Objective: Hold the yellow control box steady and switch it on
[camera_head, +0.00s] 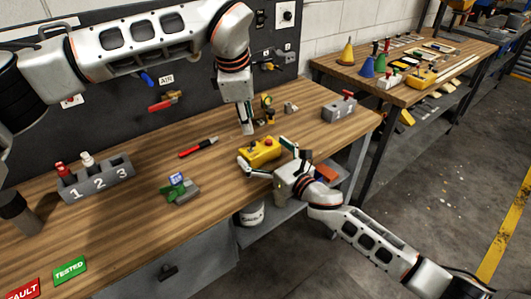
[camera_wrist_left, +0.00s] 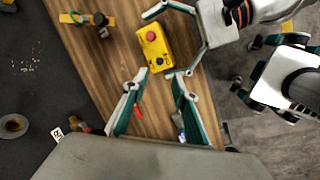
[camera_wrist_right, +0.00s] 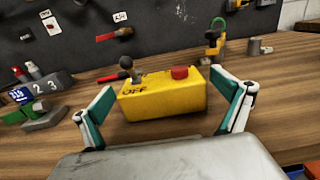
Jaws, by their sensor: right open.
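The yellow control box (camera_head: 263,151) sits on the wooden bench near its front edge. In the right wrist view the box (camera_wrist_right: 165,98) shows a red button (camera_wrist_right: 180,72), a black toggle lever (camera_wrist_right: 128,66) and the word OFF at its left end. My right gripper (camera_head: 268,158) is open, with one finger on each side of the box; I cannot tell whether they touch it. My left gripper (camera_head: 247,131) points down above the bench, behind and left of the box. In the left wrist view its fingers (camera_wrist_left: 160,75) are apart and empty, with the box (camera_wrist_left: 153,48) just beyond the tips.
A green and grey item (camera_head: 180,188) and a grey numbered block (camera_head: 97,182) stand farther left. Another grey block (camera_head: 339,108) is at the right. A dark wall panel (camera_head: 130,115) stands behind.

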